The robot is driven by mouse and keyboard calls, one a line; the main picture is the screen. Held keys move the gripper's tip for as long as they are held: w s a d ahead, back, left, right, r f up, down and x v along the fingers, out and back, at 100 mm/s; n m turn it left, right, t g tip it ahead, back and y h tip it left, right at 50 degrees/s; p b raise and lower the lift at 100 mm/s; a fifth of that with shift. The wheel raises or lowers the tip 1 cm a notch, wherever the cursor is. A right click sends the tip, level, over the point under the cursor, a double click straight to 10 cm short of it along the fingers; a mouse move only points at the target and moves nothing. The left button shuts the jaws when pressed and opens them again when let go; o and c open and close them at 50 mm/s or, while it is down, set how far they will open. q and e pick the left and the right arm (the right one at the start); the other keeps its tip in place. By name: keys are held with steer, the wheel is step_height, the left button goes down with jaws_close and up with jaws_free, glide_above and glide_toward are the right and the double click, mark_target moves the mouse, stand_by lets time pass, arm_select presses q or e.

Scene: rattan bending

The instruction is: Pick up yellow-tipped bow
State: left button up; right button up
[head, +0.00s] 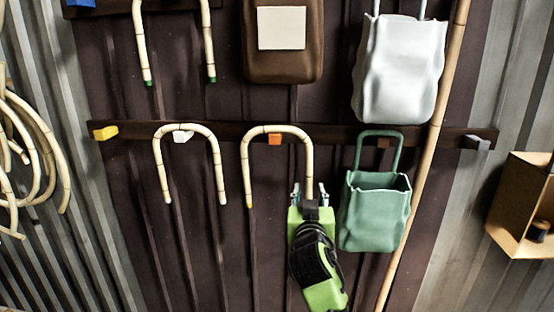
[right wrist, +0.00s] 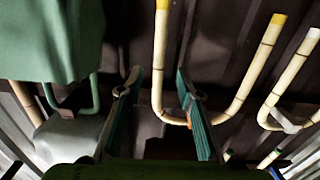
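The yellow-tipped bow (head: 247,160) is a pale, jointed rattan arch hanging over an orange peg (head: 275,140) in the head view. Its left end shows a yellow tip. The lower end of its right leg is hidden by my right gripper (head: 311,192). In the right wrist view the bow (right wrist: 246,80) appears upside down, with its yellow tip at the top. My right gripper (right wrist: 157,75) is open there, with one leg of the bow showing between its two spread fingers. Whether they touch it cannot be told. My left gripper is not in view.
A second bow (head: 158,160) hangs on a white peg to the left. A green bag (head: 375,215) hangs close to the right of my right gripper. A white bag (head: 398,75), a brown bag (head: 284,65) and a green-tipped bow (head: 141,45) hang above. A long pole (head: 427,150) leans at the right.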

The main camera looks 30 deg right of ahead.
mark_target(309, 178)
steer(key=shift+x, duration=1.1)
steer(key=shift+w, duration=0.2)
steer(key=shift+w+d+r+p, duration=0.15)
steer(key=shift+p, duration=0.2)
steer(key=p+x, duration=0.2)
steer(key=x, duration=0.2)
steer(key=shift+d+r, duration=0.2)
steer(key=shift+w+d, duration=0.1)
steer(key=shift+w, duration=0.2)
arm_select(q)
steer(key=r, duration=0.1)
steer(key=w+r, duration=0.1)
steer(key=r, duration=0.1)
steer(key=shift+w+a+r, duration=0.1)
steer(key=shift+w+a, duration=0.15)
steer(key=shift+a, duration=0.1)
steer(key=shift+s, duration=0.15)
arm_select(e)
jaws_close()
